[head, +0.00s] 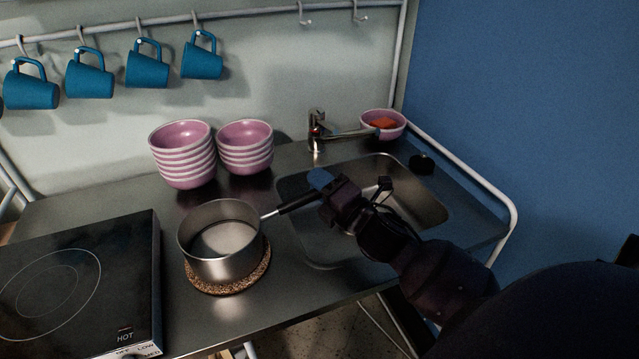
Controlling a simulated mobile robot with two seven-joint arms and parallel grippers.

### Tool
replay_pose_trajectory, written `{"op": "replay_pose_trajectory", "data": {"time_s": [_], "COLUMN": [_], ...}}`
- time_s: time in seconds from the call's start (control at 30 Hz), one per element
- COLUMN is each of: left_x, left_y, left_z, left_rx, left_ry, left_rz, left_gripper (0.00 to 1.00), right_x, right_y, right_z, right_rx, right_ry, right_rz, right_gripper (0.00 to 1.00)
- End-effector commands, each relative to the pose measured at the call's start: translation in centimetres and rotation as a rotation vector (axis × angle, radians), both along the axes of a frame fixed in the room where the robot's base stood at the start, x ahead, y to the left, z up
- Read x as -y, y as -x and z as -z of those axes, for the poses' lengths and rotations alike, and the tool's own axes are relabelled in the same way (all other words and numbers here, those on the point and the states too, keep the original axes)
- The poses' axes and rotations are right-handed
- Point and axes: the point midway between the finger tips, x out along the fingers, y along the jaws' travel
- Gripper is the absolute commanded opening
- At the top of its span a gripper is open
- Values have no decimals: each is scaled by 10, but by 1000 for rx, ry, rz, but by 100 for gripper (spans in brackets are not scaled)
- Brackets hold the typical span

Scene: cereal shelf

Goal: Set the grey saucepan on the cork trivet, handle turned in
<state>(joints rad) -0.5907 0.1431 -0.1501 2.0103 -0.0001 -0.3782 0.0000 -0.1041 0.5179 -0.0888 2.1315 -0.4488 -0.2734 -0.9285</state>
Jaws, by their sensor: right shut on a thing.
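The grey saucepan (221,257) is upright over the cork trivet (240,283), whose front and right rim shows beneath it. I cannot tell whether the pan's base fully touches the cork. Its black handle (298,203) points right and slightly back, toward the sink. My right gripper (325,185) is shut on the far end of the handle, over the left part of the sink. My left gripper is not in view.
A black hob (125,262) stands close on the left. Two stacks of pink bowls (183,160) (245,150) stand behind the pan. The sink (415,195) with its tap (318,130) is on the right. Blue mugs (148,68) hang from a rail above.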

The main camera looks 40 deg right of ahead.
Motion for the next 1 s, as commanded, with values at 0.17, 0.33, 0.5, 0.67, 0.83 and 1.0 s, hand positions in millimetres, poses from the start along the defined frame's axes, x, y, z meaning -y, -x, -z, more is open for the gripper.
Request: {"op": "replay_pose_trajectory", "data": {"time_s": [0.17,0.33,0.5,0.67,0.83,1.0], "left_x": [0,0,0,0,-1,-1], "left_y": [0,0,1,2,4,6], "left_z": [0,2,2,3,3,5], "left_rx": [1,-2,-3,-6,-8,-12], "left_ry": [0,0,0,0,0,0], "left_rz": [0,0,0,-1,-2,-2], "left_gripper": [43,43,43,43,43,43], "right_x": [0,0,0,0,1,3], "right_y": [0,0,0,0,4,25], "right_z": [-2,2,2,2,0,3], "right_rx": [3,1,1,1,-1,-3], "right_ry": [-4,0,0,0,0,0], "right_rz": [-2,0,0,0,0,2], "right_gripper": [0,36,51,51,51,51]}}
